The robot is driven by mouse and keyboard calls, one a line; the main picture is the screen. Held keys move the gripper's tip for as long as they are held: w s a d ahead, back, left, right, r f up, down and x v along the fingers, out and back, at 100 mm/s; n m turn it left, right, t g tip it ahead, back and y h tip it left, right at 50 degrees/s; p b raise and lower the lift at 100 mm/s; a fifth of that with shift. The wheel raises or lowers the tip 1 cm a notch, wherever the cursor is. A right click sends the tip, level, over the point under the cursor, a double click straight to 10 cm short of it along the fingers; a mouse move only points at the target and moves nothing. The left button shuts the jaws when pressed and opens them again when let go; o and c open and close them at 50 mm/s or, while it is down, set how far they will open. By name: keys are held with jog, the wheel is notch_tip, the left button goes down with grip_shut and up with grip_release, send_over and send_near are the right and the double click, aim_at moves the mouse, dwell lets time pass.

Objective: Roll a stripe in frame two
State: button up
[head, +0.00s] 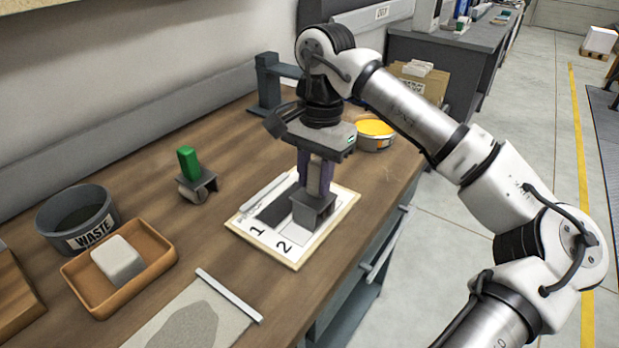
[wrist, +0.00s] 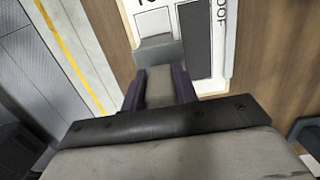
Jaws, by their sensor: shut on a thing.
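My gripper (head: 316,178) is shut on the upright grey handle of a roller (head: 311,211), with one purple finger on each side. The roller's grey housing is low over the proof board (head: 238,228), at frame two. I cannot tell whether it touches the board. The board has a pale rim and frames marked 1 and 2. A dark stripe (head: 273,212) lies in frame one. The housing covers much of frame two, where a light patch shows beside it. In the wrist view the roller (wrist: 157,51) is in my gripper (wrist: 160,92), left of the dark stripe (wrist: 195,40).
A green-handled roller (head: 190,172) stands left of the board. Further left are a waste tub (head: 85,234) and an orange tray (head: 165,262) with a pale block (head: 118,260). A slab with grey ink (head: 186,326) lies in front. A yellow-filled tin (head: 375,140) stands behind right.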

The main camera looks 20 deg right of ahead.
jog(key=shift+w+d+p, duration=0.15)
jog(key=shift+w+d, duration=0.4)
jog(key=shift+d, duration=0.25)
jog(key=shift+w+d+p, duration=0.2)
jog(key=shift+w+d, duration=0.3)
jog(key=shift+d, duration=0.3)
jog(key=shift+w+d+p, duration=0.15)
jog(key=shift+w+d, duration=0.4)
jog(key=shift+d, duration=0.25)
jog(key=shift+s+a+b, duration=0.5)
jog(key=shift+s+a, duration=0.5)
jog(key=shift+a, duration=0.55)
jog(key=shift+s+a+b, duration=0.5)
jog(key=shift+s+a, duration=0.55)
jog(key=shift+a, duration=0.45)
jog(key=shift+s+a+b, duration=0.5)
jog(key=shift+s+a, duration=0.5)
jog(key=shift+a, duration=0.55)
jog(key=shift+s+a+r, duration=0.1)
jog(key=shift+s+a, duration=0.4)
jog(key=shift+a, duration=0.25)
jog(key=shift+s+a, duration=0.5)
jog(key=shift+a, duration=0.25)
notch_tip(320, 180, up, 6)
jog(key=p, duration=0.3)
jog(key=shift+s, duration=0.1)
